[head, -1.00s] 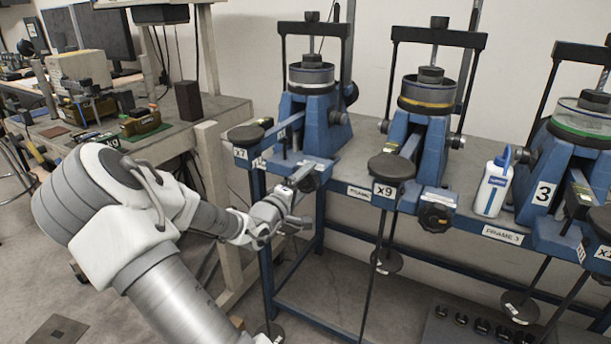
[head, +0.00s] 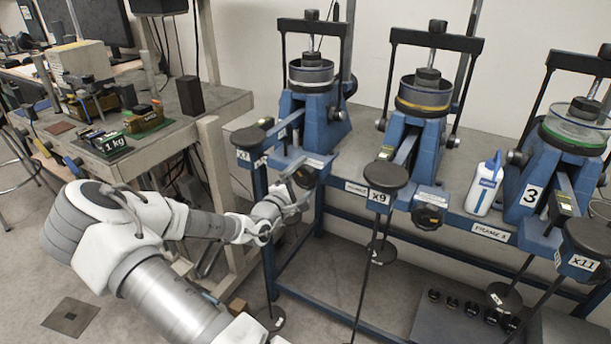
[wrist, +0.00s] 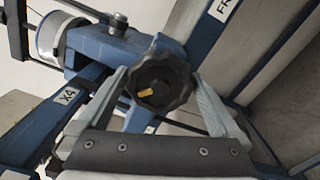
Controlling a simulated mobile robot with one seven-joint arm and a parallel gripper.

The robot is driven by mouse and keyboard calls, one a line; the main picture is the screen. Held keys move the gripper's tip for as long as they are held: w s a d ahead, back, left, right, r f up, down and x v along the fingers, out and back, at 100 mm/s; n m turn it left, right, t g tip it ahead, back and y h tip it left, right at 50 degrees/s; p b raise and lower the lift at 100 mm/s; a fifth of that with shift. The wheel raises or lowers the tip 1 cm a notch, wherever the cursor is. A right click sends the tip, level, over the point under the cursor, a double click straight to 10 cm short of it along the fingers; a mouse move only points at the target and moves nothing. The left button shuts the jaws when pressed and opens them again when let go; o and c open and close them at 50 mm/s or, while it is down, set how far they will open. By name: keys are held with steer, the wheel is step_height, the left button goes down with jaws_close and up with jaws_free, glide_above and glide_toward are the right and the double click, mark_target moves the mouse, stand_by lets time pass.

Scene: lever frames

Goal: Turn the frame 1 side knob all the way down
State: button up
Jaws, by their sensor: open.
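Frame 1 is the leftmost blue lever frame (head: 318,125) in the head view. Its side knob (head: 304,177) is black and sits on the front, low down. My gripper (head: 294,190) is at the knob in the head view. In the wrist view my gripper (wrist: 165,90) is open, with one finger on each side of the knob. I cannot tell whether either finger touches it.
Two more blue frames stand to the right, with a black knob (head: 428,215) on the middle one. A white and blue bottle (head: 485,185) stands between them. A weight hanger plate (head: 270,318) hangs below frame 1. A wooden bench (head: 200,125) is at the left.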

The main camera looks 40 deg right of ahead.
steer(key=shift+p+v, duration=0.9)
steer(key=shift+v, duration=2.15)
steer(key=shift+d, duration=0.1)
steer(key=shift+s+a+f+m, duration=0.25)
steer(key=shift+a+m, duration=0.05)
steer(key=shift+m, duration=0.6)
steer(key=d+m+b, duration=0.1)
steer(key=d+m, duration=0.1)
steer(key=w+d+m+b, duration=0.1)
steer(key=d+m+b, duration=0.1)
steer(key=w+d+m+b, duration=0.1)
steer(key=d+m, duration=0.1)
steer(key=shift+r+m+b, duration=0.2)
steer(key=shift+m+b, duration=0.15)
steer(key=shift+m, duration=0.05)
steer(key=shift+r, duration=0.1)
steer(key=c, duration=0.4)
jaws_close()
